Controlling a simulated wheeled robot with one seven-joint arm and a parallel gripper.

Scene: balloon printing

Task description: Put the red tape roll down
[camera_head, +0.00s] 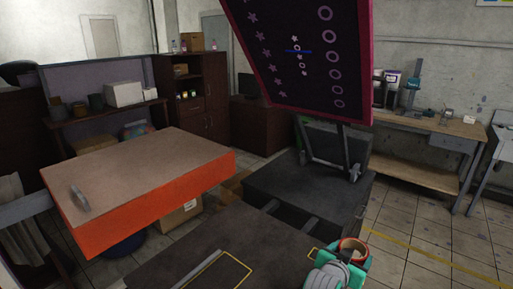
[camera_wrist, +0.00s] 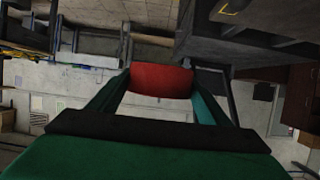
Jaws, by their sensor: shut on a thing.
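The red tape roll (camera_head: 352,246) is at the bottom right of the head view, its ring opening facing up. My gripper (camera_head: 347,256) has teal fingers and is shut on it. In the wrist view the roll (camera_wrist: 160,80) shows as a red band between the two fingertips. The roll appears held near the front right edge of the dark work surface (camera_head: 205,250). I cannot tell whether it touches anything below. Its lower part is hidden by my gripper.
Yellow outlines (camera_head: 247,268) mark the dark surface. A raised printing screen (camera_head: 295,55) tilts above a black platform (camera_head: 300,190). An orange-sided board (camera_head: 150,205) stands at left. A wooden workbench (camera_head: 430,125) is at back right, with open tiled floor (camera_head: 415,225) before it.

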